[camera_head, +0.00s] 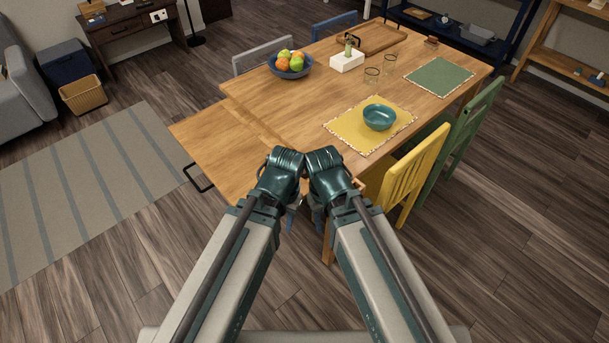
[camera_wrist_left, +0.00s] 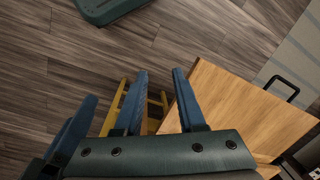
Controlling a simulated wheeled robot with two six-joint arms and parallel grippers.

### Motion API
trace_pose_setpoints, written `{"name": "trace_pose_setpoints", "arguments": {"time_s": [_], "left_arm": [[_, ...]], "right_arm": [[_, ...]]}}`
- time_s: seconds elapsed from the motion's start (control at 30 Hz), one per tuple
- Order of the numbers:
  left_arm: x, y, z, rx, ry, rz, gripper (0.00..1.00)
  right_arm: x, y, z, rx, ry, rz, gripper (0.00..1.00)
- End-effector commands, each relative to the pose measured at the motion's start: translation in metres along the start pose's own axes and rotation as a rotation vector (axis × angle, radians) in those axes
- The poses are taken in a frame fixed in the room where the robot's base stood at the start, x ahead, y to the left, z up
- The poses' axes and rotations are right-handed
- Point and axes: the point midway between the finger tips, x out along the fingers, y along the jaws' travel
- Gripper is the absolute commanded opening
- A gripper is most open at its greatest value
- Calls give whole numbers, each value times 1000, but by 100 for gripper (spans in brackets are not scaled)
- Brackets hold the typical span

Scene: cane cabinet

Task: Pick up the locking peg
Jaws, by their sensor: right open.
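I cannot make out the locking peg for certain in either view. A small tan piece (camera_head: 359,184) shows at the near edge of the wooden table (camera_head: 255,112), just right of my right wrist; I cannot tell whether it is the peg. The table's lower leaf (camera_head: 215,150) sticks out to the left. My right gripper (camera_head: 317,219) hangs below its wrist near the table's front, open, its fingers mostly hidden. My left gripper (camera_head: 291,217) is beside it. In the left wrist view the left gripper (camera_wrist_left: 160,82) has its two blue fingers apart with nothing between them.
A teal bowl (camera_head: 380,117) stands on a yellow placemat (camera_head: 345,133). A fruit bowl (camera_head: 290,70), a white box (camera_head: 347,61) and glasses stand farther back. Yellow (camera_head: 413,175) and green (camera_head: 470,128) chairs are on the right. The floor left of my arms is clear.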

Motion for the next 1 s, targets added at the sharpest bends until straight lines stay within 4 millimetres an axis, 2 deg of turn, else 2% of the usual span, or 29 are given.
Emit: {"name": "trace_pose_setpoints", "arguments": {"time_s": [0.37, 0.4, 0.47, 0.53, 0.6, 0.67, 0.8, 0.9, 1.0], "left_arm": [[0, 0, 0, 0, 0, 0, 39], [0, 0, 0, 0, 0, 0, 41], [0, 0, -2, 6, 0, 0, 52], [-2, -1, -14, 41, 2, 3, 64], [-4, -2, -39, 125, 6, 10, 74], [-7, -4, -68, 235, 13, 18, 74], [-14, -13, -148, 560, 35, 35, 74], [-18, -20, -198, 789, 57, 44, 74], [-21, -27, -240, 987, 77, 46, 74]], "right_arm": [[0, 0, 0, 0, 0, 0, 50], [0, 0, 0, 0, 0, 0, 50], [0, 0, 0, 0, 0, 0, 50], [-1, 0, 0, 0, 0, 0, 50], [-2, 0, 0, 0, 0, 0, 50], [-4, 0, 0, 0, 0, 0, 50], [-7, 1, 0, 0, 0, 0, 50], [-9, 1, 0, 0, 0, 0, 50], [-11, 1, 1, 0, 0, 0, 50]]}}
